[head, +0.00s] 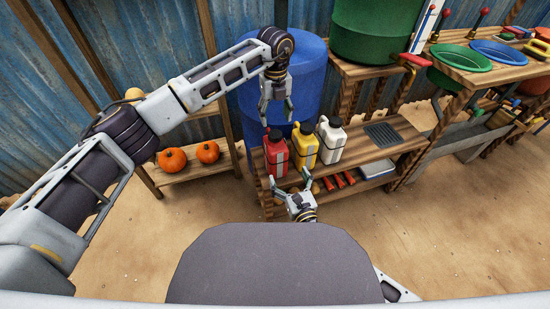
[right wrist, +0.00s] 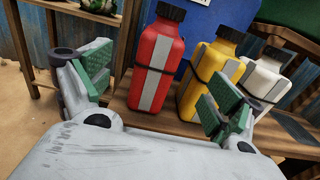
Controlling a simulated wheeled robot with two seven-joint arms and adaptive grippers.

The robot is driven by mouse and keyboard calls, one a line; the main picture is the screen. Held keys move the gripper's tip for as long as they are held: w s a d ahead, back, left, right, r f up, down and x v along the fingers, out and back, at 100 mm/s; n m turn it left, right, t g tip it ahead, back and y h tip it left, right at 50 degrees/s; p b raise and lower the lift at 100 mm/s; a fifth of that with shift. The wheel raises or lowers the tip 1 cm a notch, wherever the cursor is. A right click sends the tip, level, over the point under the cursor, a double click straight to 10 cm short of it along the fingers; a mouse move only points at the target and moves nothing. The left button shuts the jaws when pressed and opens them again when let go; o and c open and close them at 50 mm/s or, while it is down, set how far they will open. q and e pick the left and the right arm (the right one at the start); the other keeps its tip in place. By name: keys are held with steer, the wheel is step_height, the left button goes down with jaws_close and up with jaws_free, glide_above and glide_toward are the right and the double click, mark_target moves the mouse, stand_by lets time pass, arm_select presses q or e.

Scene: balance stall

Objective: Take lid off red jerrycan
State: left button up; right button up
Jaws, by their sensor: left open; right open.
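The red jerrycan (head: 277,158) stands upright at the left end of the wooden bench, with its dark lid (head: 275,135) on. It also shows in the right wrist view (right wrist: 155,65), with the black lid (right wrist: 171,12) on top. My left gripper (head: 277,116) is open, pointing down just above the lid, apart from it as far as I can tell. My right gripper (head: 291,183) is open in front of the red jerrycan, low near the bench edge. In the right wrist view its green-padded fingers (right wrist: 160,95) are spread to either side of the red jerrycan.
A yellow jerrycan (head: 304,146) and a white jerrycan (head: 331,142) stand close to the right of the red one. A blue barrel (head: 310,85) is behind. A dark grate (head: 382,134) lies further right on the bench. Pumpkins (head: 172,160) sit on a shelf at left.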

mark_target(276, 149)
steer(key=shift+w, duration=0.1)
steer(key=shift+x, duration=6.85)
